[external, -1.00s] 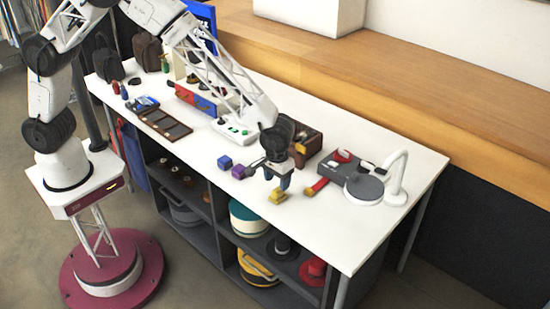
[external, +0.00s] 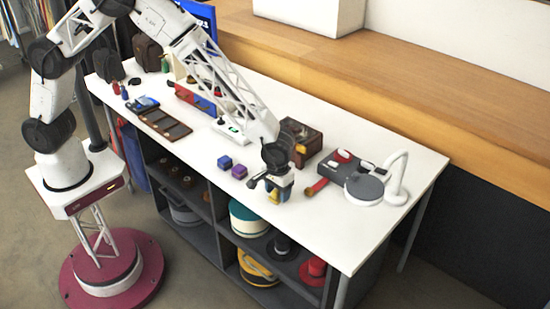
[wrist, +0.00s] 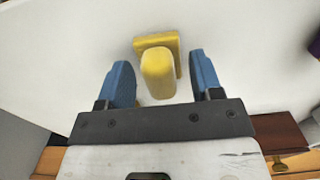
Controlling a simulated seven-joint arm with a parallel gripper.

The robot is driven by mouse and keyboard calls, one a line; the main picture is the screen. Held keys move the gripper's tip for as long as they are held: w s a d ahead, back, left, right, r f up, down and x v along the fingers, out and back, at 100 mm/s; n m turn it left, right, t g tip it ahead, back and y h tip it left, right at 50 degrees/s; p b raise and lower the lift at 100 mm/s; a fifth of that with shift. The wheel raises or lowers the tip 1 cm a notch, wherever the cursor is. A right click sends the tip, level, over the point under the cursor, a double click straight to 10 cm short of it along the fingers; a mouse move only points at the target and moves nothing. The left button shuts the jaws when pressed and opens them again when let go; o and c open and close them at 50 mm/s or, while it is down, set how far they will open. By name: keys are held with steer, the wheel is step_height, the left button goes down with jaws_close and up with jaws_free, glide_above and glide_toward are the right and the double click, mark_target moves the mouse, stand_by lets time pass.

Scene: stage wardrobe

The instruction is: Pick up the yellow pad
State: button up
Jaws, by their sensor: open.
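The yellow pad (wrist: 158,70) has a squarish base and a raised block on top. In the wrist view it lies between and slightly ahead of the two blue fingers of my gripper (wrist: 163,78), with a gap on each side. In the external view the yellow pad (external: 275,197) is near the front edge of the white table (external: 325,225), partly hidden by my gripper (external: 277,193), which is low over it. My gripper is open and nothing is held. I cannot tell from the external view whether the fingers touch the table.
Purple (external: 239,171) and blue (external: 225,162) cubes lie left of my gripper. A brown case (external: 303,142) stands behind it. A red-ended tool (external: 317,187) and a grey device (external: 352,178) with a white lamp (external: 396,178) are at the right. The front right of the table is clear.

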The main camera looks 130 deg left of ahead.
steer(key=c, duration=1.1)
steer(key=shift+r, duration=0.15)
steer(key=shift+r, duration=0.9)
steer(key=shift+s+d+r, duration=0.1)
steer(key=shift+s+r, duration=0.05)
steer(key=shift+r, duration=0.25)
steer(key=shift+s+d+r, duration=0.1)
steer(key=shift+s+r, duration=0.05)
steer(key=shift+r, duration=0.25)
steer(key=s+d, duration=0.2)
steer(key=s, duration=0.2)
steer(key=s+d+r, duration=0.1)
steer(key=s+d, duration=0.2)
steer(key=s, duration=0.1)
steer(key=s+d, duration=0.3)
steer(key=s, duration=0.2)
steer(key=shift+s+r, duration=0.1)
steer(key=shift+r, duration=0.05)
